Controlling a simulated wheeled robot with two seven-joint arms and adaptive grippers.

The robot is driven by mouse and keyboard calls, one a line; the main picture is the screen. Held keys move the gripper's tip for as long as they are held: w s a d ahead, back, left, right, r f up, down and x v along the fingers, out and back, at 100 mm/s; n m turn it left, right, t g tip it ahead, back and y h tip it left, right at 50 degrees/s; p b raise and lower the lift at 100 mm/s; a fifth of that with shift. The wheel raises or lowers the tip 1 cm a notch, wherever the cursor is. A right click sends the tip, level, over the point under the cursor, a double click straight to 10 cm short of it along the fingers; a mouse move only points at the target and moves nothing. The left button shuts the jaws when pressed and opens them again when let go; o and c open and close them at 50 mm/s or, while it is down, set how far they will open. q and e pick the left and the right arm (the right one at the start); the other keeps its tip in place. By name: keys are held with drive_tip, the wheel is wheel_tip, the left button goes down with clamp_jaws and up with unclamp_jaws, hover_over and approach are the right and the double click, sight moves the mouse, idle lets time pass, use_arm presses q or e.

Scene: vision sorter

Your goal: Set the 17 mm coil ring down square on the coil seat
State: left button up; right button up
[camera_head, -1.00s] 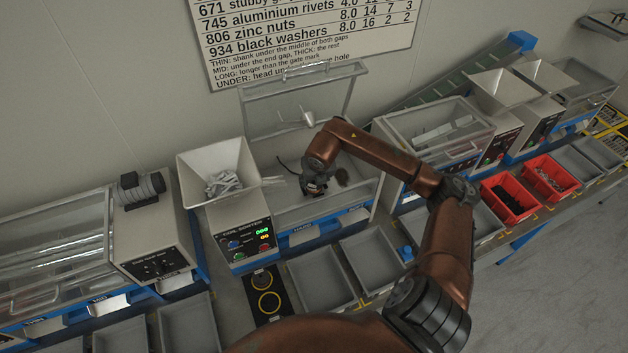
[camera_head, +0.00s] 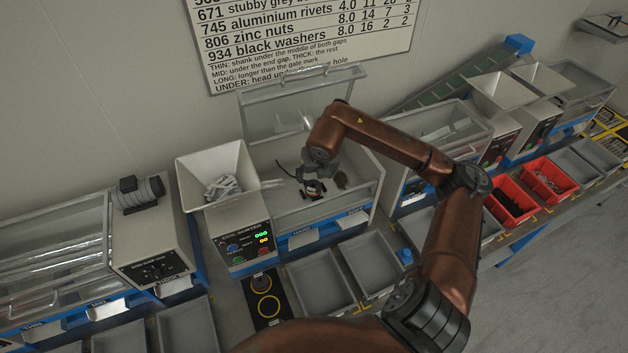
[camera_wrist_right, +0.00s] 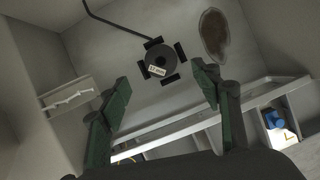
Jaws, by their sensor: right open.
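The 17 mm coil ring (camera_wrist_right: 157,62), a black ring with a white "17 mm" label, lies in the coil seat (camera_wrist_right: 180,52), within its black corner blocks. It looks roughly centred and flat; exact squareness is hard to tell. In the head view the coil ring (camera_head: 313,188) is a small dark shape on the floor of the open sorter box. My right gripper (camera_wrist_right: 160,78) is open and empty, its green-padded fingers apart and clear of the ring. In the head view my right gripper (camera_head: 319,165) is above the ring. My left gripper is not in view.
A black cable runs to the seat. A dark brown patch (camera_wrist_right: 214,36) lies beside it. The box's raised clear lid (camera_head: 302,97) stands behind, and a hopper (camera_head: 213,170) stands left. Grey bins (camera_head: 320,282) and a black mat with yellow circles (camera_head: 266,298) lie in front.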

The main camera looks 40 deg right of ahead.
drive_tip(key=v, duration=0.3)
drive_tip(key=shift+s+f, duration=0.1)
idle(0.6)
